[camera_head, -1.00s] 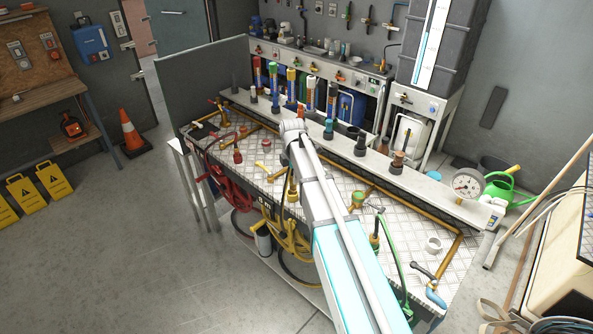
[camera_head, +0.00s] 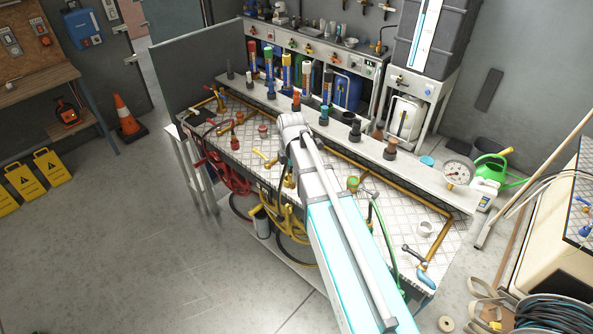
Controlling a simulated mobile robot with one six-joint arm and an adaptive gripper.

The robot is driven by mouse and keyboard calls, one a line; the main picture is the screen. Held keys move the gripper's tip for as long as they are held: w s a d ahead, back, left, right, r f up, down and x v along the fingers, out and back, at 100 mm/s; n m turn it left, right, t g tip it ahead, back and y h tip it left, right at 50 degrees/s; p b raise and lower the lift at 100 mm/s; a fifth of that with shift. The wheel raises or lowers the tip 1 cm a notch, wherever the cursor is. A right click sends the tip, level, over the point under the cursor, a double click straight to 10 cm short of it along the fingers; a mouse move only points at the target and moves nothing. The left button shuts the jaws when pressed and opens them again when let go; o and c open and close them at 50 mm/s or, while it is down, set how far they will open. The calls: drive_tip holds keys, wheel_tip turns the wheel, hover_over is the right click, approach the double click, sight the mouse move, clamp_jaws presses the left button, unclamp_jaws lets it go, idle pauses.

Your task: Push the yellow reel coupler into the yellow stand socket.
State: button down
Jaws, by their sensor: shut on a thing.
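My arm reaches from the bottom of the view over the workbench (camera_head: 395,225). My gripper (camera_head: 287,170) is at its far end, above the bench's front edge, and is largely hidden by the wrist and forearm. It is shut on what seems to be the yellow reel coupler (camera_head: 290,182), a small upright yellow piece. A yellow hose (camera_head: 283,217) hangs in loops below it at the bench front. A yellow fitting (camera_head: 265,157) lies on the bench just left of my wrist. I cannot make out the yellow stand socket or whether the coupler touches it.
A red hose (camera_head: 231,178) hangs to the left and a green hose (camera_head: 386,243) to the right. A row of upright coloured tools (camera_head: 286,72) stands on the back ledge. A pressure gauge (camera_head: 458,172) and a white ring (camera_head: 425,229) are at the right.

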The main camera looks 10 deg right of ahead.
sight(293, 188)
idle(0.3)
drive_tip(key=shift+f, duration=0.1)
wheel_tip(293, 188, down, 7)
drive_tip(key=b, duration=0.7)
drive_tip(key=shift+f, duration=0.1)
drive_tip(key=shift+s, duration=0.1)
